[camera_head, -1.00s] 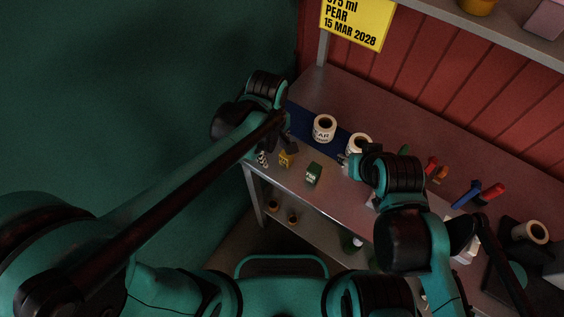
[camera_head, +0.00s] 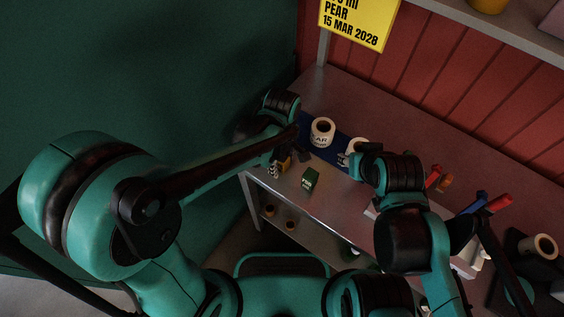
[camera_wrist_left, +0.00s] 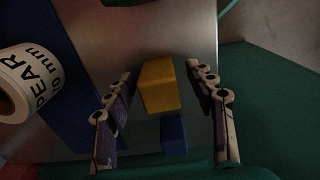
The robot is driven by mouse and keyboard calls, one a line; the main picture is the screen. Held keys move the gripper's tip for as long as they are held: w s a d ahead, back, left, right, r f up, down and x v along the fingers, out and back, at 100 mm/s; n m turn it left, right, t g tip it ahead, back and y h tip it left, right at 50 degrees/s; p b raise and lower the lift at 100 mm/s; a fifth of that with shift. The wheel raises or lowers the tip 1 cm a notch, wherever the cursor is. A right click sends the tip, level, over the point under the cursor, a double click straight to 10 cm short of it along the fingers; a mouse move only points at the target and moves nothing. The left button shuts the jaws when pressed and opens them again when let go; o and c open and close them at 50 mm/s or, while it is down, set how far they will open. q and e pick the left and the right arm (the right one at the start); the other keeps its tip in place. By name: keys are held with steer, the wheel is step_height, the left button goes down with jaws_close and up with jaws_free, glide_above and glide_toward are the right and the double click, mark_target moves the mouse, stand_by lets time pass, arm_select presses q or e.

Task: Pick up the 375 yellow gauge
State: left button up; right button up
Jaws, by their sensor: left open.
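The yellow gauge (camera_head: 284,164) stands on the grey bench near its left front edge, partly hidden by my left gripper (camera_head: 287,162) in the head view. In the left wrist view the yellow gauge (camera_wrist_left: 160,86) is a plain block between the two spread fingers of my left gripper (camera_wrist_left: 159,78), with gaps to both. Its number cannot be read. A small blue block (camera_wrist_left: 174,134) shows just below it in the left wrist view. My right gripper (camera_head: 347,159) is by the second label roll, and its fingers are too small to judge.
A green gauge (camera_head: 310,179) stands right of the yellow one. Two white label rolls (camera_head: 322,132) (camera_head: 357,147) stand on a blue mat. Red and blue handled tools (camera_head: 498,204) lie at the right. A lower shelf (camera_head: 300,236) holds small items.

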arm_select(q)
steer(key=c, duration=1.3)
steer(key=shift+o, duration=0.2)
steer(key=shift+r, duration=0.1)
